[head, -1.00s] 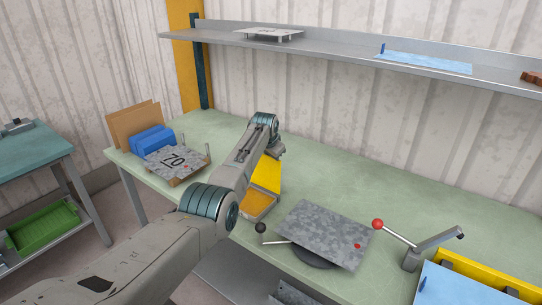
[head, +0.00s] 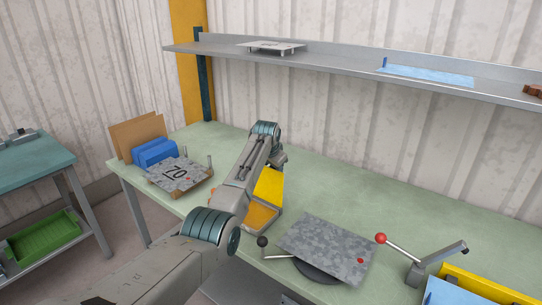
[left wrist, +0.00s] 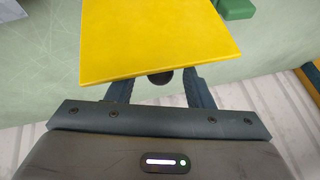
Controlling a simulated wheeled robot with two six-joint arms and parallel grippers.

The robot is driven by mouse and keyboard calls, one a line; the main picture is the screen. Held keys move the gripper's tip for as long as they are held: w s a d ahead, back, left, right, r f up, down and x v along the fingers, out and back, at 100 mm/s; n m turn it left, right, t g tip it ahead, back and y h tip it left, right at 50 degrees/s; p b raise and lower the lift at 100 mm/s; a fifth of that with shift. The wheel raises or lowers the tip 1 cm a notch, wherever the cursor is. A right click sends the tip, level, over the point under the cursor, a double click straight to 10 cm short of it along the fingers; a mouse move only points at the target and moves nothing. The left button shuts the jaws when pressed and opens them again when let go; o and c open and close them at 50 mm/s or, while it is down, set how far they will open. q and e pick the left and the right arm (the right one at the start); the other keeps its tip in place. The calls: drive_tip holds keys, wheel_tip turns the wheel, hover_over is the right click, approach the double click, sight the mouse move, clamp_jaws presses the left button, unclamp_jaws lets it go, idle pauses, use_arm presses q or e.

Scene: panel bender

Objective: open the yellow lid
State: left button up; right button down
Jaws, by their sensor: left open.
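The yellow lid (head: 269,187) stands tilted up at the back of a small box (head: 261,217) with an orange-yellow inside, on the green bench. In the left wrist view the lid (left wrist: 155,38) is a broad yellow panel. A dark round knob (left wrist: 160,78) shows at its near edge. My left gripper (left wrist: 160,88) is open, its two fingers apart on either side of the knob. The fingertips are hidden by the lid. In the head view my left arm covers the lid's left side, and the gripper is mostly hidden behind it. My right gripper is not in view.
A grey plate (head: 326,245) lies on a round base right of the box, with a black-knobbed lever (head: 263,241) beside it. A red-knobbed lever (head: 381,238) stands farther right. A plate marked 70 (head: 177,174) and blue blocks (head: 155,152) are at left. The back bench is clear.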

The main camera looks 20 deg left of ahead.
use_arm(q)
drive_tip(key=b+v, duration=0.2)
drive_tip(key=v, duration=0.6)
drive_tip(key=shift+r, duration=0.2)
drive_tip(key=shift+c, duration=0.2)
